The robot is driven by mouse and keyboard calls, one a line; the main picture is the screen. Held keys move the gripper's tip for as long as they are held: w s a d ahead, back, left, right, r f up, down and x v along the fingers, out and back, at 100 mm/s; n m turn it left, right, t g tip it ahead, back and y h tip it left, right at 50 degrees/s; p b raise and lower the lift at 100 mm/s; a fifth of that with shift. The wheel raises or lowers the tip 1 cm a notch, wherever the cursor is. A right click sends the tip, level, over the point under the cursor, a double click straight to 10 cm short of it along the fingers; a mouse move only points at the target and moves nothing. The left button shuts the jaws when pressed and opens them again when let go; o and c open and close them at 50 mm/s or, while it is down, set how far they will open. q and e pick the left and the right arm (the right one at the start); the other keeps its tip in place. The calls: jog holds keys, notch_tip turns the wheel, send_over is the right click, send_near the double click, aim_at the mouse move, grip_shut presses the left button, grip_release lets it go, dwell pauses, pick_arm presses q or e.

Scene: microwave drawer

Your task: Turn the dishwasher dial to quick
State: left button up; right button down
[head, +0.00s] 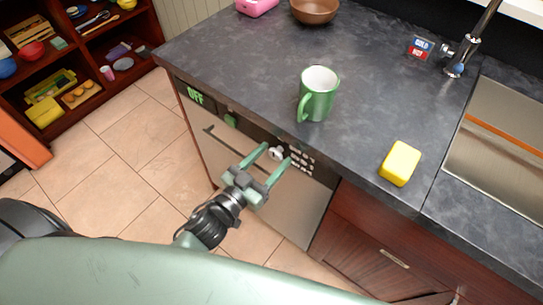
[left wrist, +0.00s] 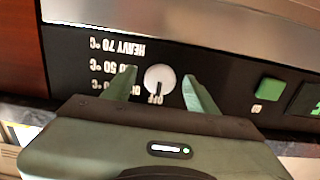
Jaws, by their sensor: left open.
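The dishwasher (head: 231,172) is built in under the counter, with a black control panel along its top. A round white dial (head: 276,153) sits on that panel, beside white printed lettering. In the left wrist view the dial (left wrist: 159,79) shows between my fingertips, with upside-down labels around it, including OFF, 50 °C and HEAVY 70 °C. The QUICK label cannot be made out. My left gripper (head: 277,156) is open, its two green fingers on either side of the dial; I cannot tell whether they touch it. It also shows in the left wrist view (left wrist: 160,82). My right gripper is not in view.
A green button (head: 230,121) and a green OFF display (head: 195,96) are on the panel's left. A green mug (head: 317,95) and a yellow sponge (head: 400,163) stand near the counter's front edge. The dishwasher handle (head: 222,140) runs below the panel.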

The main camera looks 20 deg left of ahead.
pick_arm(q)
jog(key=shift+w, duration=0.1)
jog(key=shift+c, duration=0.4)
grip_shut()
jog(key=shift+m, duration=0.4)
jog(key=m+p, duration=0.1)
jog(key=m, duration=0.2)
jog(key=shift+m, duration=0.3)
jog(key=shift+m+p, duration=0.3)
jog(key=shift+m, duration=1.9)
